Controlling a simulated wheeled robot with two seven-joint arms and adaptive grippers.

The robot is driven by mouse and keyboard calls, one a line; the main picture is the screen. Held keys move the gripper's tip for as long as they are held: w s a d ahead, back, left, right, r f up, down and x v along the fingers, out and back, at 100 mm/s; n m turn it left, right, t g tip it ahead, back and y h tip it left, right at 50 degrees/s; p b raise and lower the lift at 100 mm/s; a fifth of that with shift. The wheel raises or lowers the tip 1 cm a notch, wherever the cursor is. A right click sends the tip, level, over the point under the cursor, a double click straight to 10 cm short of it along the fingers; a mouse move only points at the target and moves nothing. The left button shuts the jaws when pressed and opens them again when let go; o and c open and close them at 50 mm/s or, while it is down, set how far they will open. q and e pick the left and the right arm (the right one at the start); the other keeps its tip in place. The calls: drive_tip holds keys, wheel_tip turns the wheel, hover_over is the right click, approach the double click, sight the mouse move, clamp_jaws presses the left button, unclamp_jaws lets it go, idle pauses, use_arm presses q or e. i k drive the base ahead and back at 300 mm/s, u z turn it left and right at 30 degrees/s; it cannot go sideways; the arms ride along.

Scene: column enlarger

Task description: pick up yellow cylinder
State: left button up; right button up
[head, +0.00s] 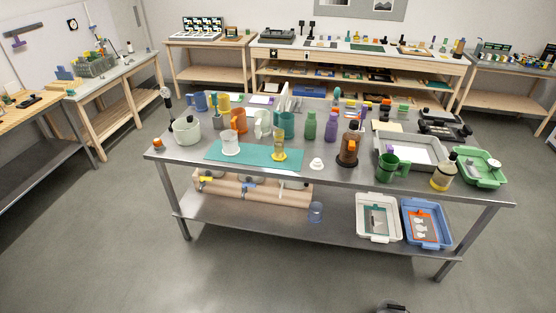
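The yellow cylinder (279,147) looks like a see-through yellow measuring cylinder with a wider foot. It stands upright on the teal mat (213,154), right of the mat's middle, near the front of the steel table. Nothing touches it that I can see. Neither of my grippers can be made out in the head view.
On the mat stands a white beaker (230,143). Right of the mat are a small white object (317,164) and a brown bottle (348,149). Behind are a teal jug (286,124) and a white jug (262,124). The table front edge is close to the mat.

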sight(279, 155)
drive_tip(key=u, duration=0.55)
drive_tip(key=i, duration=0.65)
drive_tip(key=u, duration=0.75)
drive_tip(key=i, duration=0.75)
drive_tip(key=z, duration=0.6)
drive_tip(key=i, duration=0.9)
drive_tip(key=z, duration=0.8)
